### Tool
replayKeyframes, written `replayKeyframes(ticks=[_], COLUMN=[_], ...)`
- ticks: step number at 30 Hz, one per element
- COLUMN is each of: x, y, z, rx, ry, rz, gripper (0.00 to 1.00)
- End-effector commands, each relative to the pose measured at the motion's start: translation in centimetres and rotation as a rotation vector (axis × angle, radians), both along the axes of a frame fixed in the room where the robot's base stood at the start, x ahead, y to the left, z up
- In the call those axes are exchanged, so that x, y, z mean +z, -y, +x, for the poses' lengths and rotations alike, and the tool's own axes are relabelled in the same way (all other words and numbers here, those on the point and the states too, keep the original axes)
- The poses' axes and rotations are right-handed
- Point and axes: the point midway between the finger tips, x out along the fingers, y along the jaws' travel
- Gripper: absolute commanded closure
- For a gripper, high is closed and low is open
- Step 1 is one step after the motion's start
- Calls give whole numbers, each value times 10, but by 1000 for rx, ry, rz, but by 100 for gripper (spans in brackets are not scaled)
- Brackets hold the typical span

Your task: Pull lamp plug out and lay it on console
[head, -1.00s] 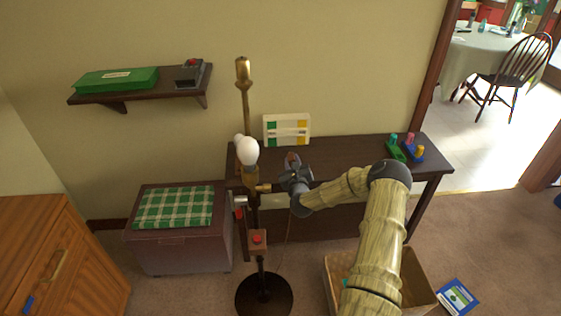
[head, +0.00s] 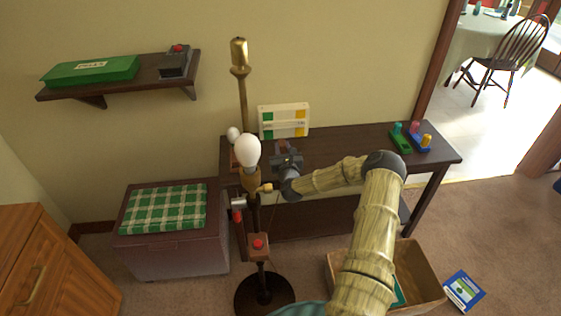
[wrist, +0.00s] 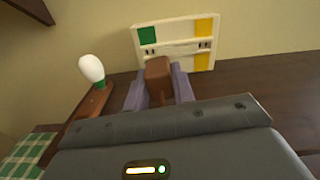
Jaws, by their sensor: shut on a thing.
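My gripper (wrist: 158,88) is shut on a brown block-shaped plug (wrist: 158,70), its purple-grey fingers on both sides of it. In the head view my gripper (head: 284,152) is over the left part of the dark console (head: 355,148), in front of the white socket panel (head: 284,112). The panel, with green and yellow squares, also shows in the wrist view (wrist: 178,30); two pairs of dark slots are visible. The plug overlaps its lower edge in view; I cannot tell whether plug and console touch. The lamp (head: 241,90) stands in front, left of my gripper, with a white bulb.
A second bulb (wrist: 91,70) stands left of the plug on the console. Coloured pegs in blocks (head: 409,137) are at the console's right. A chest with checked cushion (head: 165,208) is left, an open box (head: 420,270) below. The console's middle is clear.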

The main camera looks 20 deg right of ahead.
Motion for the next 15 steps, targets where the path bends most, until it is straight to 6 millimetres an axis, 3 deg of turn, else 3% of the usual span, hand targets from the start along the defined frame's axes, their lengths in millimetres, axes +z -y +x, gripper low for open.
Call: replayKeyframes(ticks=[15], x=[-58], y=[0], z=[0], rx=[0], ry=[23], rz=[80], gripper=[99])
